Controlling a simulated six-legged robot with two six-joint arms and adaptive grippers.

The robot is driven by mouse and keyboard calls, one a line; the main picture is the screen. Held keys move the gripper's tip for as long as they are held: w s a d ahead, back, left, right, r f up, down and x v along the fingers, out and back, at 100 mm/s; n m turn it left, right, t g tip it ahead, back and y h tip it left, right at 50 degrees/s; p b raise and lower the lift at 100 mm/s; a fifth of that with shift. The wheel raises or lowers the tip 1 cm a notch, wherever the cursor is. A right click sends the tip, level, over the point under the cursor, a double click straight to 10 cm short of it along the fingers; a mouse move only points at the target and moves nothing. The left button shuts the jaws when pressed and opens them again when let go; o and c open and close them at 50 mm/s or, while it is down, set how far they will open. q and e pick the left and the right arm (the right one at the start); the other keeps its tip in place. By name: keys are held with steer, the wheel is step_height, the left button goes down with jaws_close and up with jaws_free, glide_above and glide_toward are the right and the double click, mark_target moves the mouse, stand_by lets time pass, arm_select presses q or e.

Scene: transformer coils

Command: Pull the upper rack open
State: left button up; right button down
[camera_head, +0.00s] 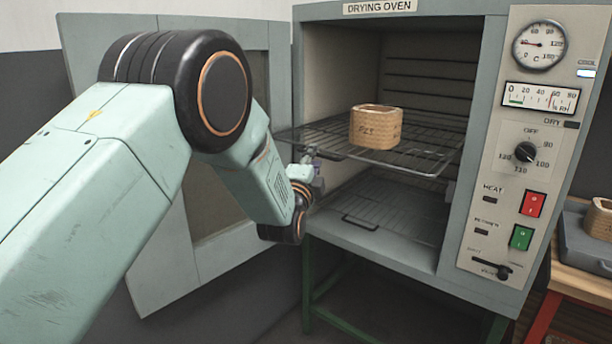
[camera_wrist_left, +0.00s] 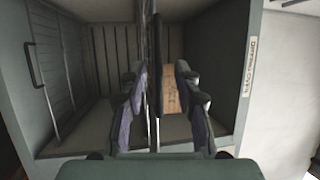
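The upper rack (camera_head: 412,160) is a dark wire shelf in the drying oven (camera_head: 399,10). Its front left part sticks out a little past the oven's left edge. A tan coil (camera_head: 375,127) stands on it. My left gripper (camera_head: 314,163) is at the rack's front edge, partly hidden by its own wrist. In the left wrist view, its fingers (camera_wrist_left: 160,95) stand apart on either side of the rack (camera_wrist_left: 154,60), which shows edge-on. The coil (camera_wrist_left: 175,90) shows partly behind the right-hand finger. Contact with the rack cannot be told. My right gripper is not in view.
A lower rack (camera_head: 395,212) with a front handle lies below, seemingly empty. The oven door (camera_head: 164,262) is swung open at the left, behind my arm. A control panel (camera_head: 520,150) fills the oven's right front. A grey tray (camera_head: 572,235) with another coil (camera_head: 599,219) stands at the right.

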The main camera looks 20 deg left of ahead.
arm_select(q)
steer(key=s+f, duration=0.1)
steer(key=s, duration=0.8)
steer(key=shift+s+d+f, duration=0.25)
steer(key=shift+d+f, duration=0.05)
steer(key=shift+f, duration=0.05)
steer(key=s+a+f+n+g, duration=0.1)
steer(key=s+f+n+g, duration=0.6)
steer(key=f, duration=0.6)
steer(key=s+f+n+g, duration=0.4)
steer(key=s+f+n, duration=0.2)
steer(key=s+f, duration=0.6)
steer(key=s+f+n+g, duration=0.1)
steer(key=s+f+g, duration=0.2)
steer(key=s, duration=0.6)
steer(key=s+f+n+g, duration=0.1)
steer(key=s+f+g, duration=0.2)
steer(key=s+f, duration=0.3)
steer(key=s+f+n+g+h, duration=0.1)
steer(key=s+f+n+g, duration=0.1)
steer(key=s, duration=0.9)
step_height(320, 180, down, 2)
steer(key=shift+s+a+f+g, duration=0.25)
steer(key=shift+s+a+g, duration=0.15)
steer(key=shift+g, duration=0.1)
